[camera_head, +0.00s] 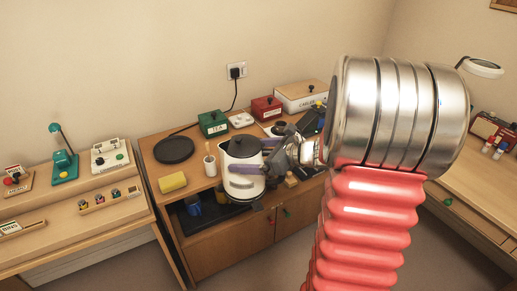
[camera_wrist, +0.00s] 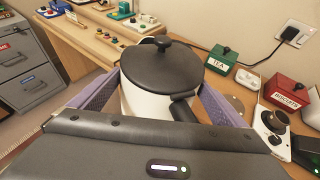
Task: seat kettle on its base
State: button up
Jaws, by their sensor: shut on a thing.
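The white kettle (camera_head: 243,182) has a dark lid and is held upright in front of the wooden cabinet's top edge. In the wrist view the kettle (camera_wrist: 137,102) fills the middle, with its black lid, knob and dark handle showing. My gripper (camera_head: 243,170) is shut on the kettle, its purple finger pads (camera_wrist: 160,95) pressed on both sides of the body. A round black disc, which looks like the kettle base (camera_head: 174,149), lies bare on the cabinet top, behind and left of the kettle. The kettle's underside is hidden in the wrist view.
A yellow sponge (camera_head: 172,182) and a white cup with a stick (camera_head: 210,165) stand between base and kettle. A green tea box (camera_head: 213,124) and a red box (camera_head: 266,108) stand behind. A cord runs to the wall socket (camera_head: 236,71). A side desk (camera_head: 70,205) stands left.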

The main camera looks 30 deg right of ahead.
aim_at(228, 179)
jog(key=w+a+f+n+y, duration=0.1)
jog(key=a+f, duration=0.1)
jog(key=w+a+f+n+g+y, duration=0.1)
jog(key=a+f, duration=0.2)
jog(key=a+f+y, duration=0.1)
jog(key=a+f, duration=0.2)
jog(key=shift+w+a+f+n+g, duration=0.1)
jog(key=shift+w+a+n+g, duration=0.05)
jog(key=shift+w+n+g, duration=0.2)
jog(key=a+f+n+g+y, duration=0.1)
jog(key=a+f+n+g, duration=0.1)
jog(key=a+f, duration=0.7)
jog(key=shift+s+a+y, duration=0.15)
jog(key=shift+a+y, duration=0.25)
jog(key=shift+a, duration=0.25)
jog(key=shift+n, duration=0.35)
